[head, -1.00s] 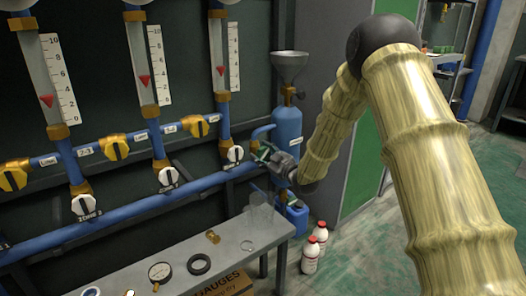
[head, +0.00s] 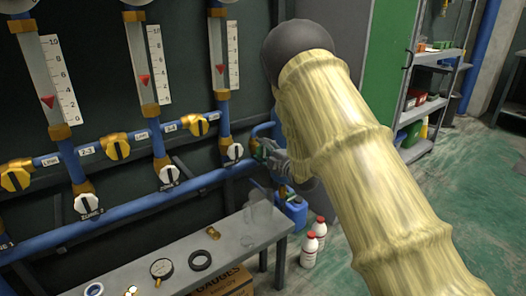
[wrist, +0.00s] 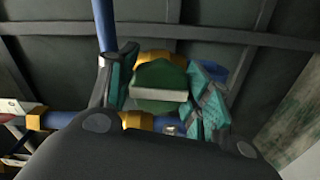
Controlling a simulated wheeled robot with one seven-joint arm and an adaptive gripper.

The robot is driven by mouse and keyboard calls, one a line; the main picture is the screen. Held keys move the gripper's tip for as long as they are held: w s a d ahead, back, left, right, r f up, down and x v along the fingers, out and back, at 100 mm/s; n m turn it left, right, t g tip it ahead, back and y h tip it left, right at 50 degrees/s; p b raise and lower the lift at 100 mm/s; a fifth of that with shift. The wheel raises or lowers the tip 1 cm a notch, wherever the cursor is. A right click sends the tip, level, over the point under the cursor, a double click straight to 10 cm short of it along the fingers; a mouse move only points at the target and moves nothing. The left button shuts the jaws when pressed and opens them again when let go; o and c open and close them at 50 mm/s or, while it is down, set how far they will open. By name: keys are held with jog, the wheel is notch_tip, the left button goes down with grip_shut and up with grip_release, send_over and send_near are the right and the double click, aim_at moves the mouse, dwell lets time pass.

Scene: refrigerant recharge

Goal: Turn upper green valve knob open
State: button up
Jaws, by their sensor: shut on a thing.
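A green valve knob (wrist: 158,76) with a pale flat bar across its front sits on a brass fitting (wrist: 160,57) in the middle of the wrist view. My gripper (wrist: 163,88) has one teal-padded finger on each side of the knob and is shut on it. In the head view my gripper (head: 268,153) is at the right end of the blue pipework, just right of the rightmost white-handled valve (head: 235,151). My forearm hides much of that spot. I see no second green knob, so I cannot tell the knob's height relative to another.
Yellow (head: 117,147) and white valves line the blue pipes at left, below scaled gauges. A grey bench (head: 235,262) below holds a pressure gauge (head: 161,269), a black ring and a brass fitting. White bottles (head: 314,243) stand on the floor. The floor at right is open.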

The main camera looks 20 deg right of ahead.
jog(key=shift+n, duration=0.4)
jog(key=o, duration=1)
jog(key=shift+o, duration=0.2)
jog(key=shift+s, duration=0.1)
jog(key=v, duration=1.2)
